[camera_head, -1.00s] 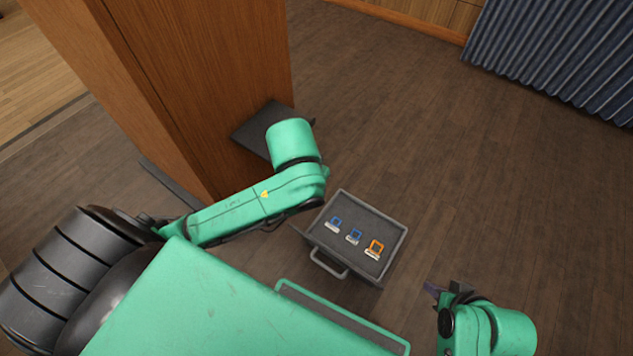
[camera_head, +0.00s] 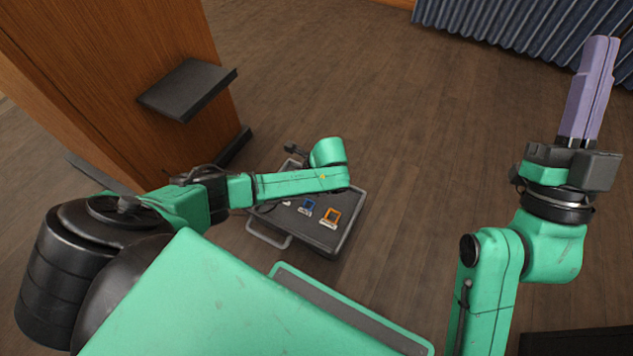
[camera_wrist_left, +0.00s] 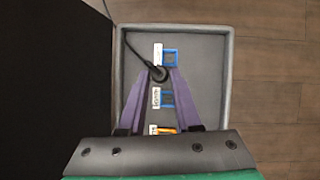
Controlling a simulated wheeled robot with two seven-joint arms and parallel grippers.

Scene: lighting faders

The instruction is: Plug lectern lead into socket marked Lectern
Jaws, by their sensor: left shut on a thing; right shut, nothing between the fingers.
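A dark grey tray-like box (camera_head: 346,222) holds blue and orange square socket frames with small white labels. In the left wrist view, one blue socket (camera_wrist_left: 170,58) lies just beyond my fingertips, another blue socket (camera_wrist_left: 167,98) and an orange socket (camera_wrist_left: 166,128) between and below my fingers. My left gripper (camera_wrist_left: 159,74) is shut on the dark end of a black lead (camera_wrist_left: 141,50), beside the far blue socket. Whether the end touches it I cannot tell. The label words are too small to read. My right gripper (camera_head: 597,75) is shut and empty, raised at the right.
A wooden cabinet (camera_head: 120,75) with a dark shelf (camera_head: 190,88) stands left of the box. A blue-grey pleated curtain (camera_head: 510,30) hangs at the back right. The wooden floor (camera_head: 430,130) between is clear. The box has a handle (camera_head: 268,238) at its front.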

